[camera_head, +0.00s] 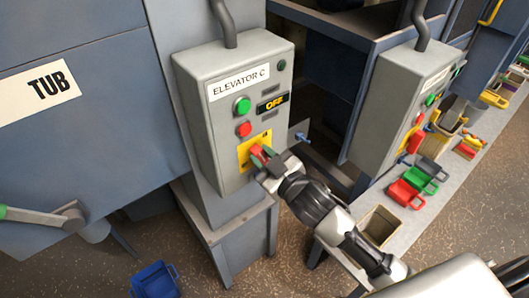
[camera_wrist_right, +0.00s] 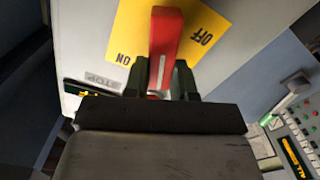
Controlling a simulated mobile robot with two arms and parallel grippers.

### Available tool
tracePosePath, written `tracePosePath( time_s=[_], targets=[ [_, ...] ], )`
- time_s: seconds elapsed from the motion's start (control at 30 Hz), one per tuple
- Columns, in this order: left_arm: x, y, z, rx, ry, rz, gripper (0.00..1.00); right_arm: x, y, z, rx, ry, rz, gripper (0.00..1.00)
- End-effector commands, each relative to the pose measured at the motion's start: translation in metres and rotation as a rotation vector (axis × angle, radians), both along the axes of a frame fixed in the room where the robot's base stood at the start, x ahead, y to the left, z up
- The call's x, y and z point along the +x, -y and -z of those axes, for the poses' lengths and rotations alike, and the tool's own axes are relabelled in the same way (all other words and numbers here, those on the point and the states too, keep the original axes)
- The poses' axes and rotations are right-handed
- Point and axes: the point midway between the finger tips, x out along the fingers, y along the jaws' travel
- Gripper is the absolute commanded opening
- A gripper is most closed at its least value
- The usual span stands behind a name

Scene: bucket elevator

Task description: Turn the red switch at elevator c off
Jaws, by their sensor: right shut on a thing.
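The grey control box (camera_head: 230,110) labelled ELEVATOR C stands on a grey pedestal, with a lit display (camera_head: 272,103) reading OFF. Its red switch (camera_head: 258,153) sits on a yellow plate low on the front face. My right gripper (camera_head: 264,162) is at the switch, its fingers shut on the handle. In the right wrist view the red switch handle (camera_wrist_right: 166,45) stands between my two dark fingers (camera_wrist_right: 160,82), over the yellow plate marked ON and OFF. The handle hides the middle of the plate. My left gripper is not in view.
A green button (camera_head: 242,106) and a red button (camera_head: 244,129) sit above the switch. A second control box (camera_head: 390,100) stands to the right. A table (camera_head: 405,230) with coloured buckets runs along the right. A blue bucket (camera_head: 155,281) is on the floor.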

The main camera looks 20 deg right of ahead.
Motion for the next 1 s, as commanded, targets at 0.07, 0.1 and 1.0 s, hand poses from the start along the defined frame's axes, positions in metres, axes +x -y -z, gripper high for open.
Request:
tracePosePath(
  time_s=[0.07, 0.1, 1.0],
  targets=[
    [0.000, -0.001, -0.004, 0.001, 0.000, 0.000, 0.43, -0.001, -0.001, 0.000, -0.072, 0.025, -0.001, 0.02],
    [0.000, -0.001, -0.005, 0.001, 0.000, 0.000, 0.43, -0.001, -0.002, 0.000, -0.107, 0.037, -0.001, 0.02],
    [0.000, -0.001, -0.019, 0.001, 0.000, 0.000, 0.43, -0.004, -0.011, 0.013, -0.890, 0.322, -0.001, 0.02]
  ],
)
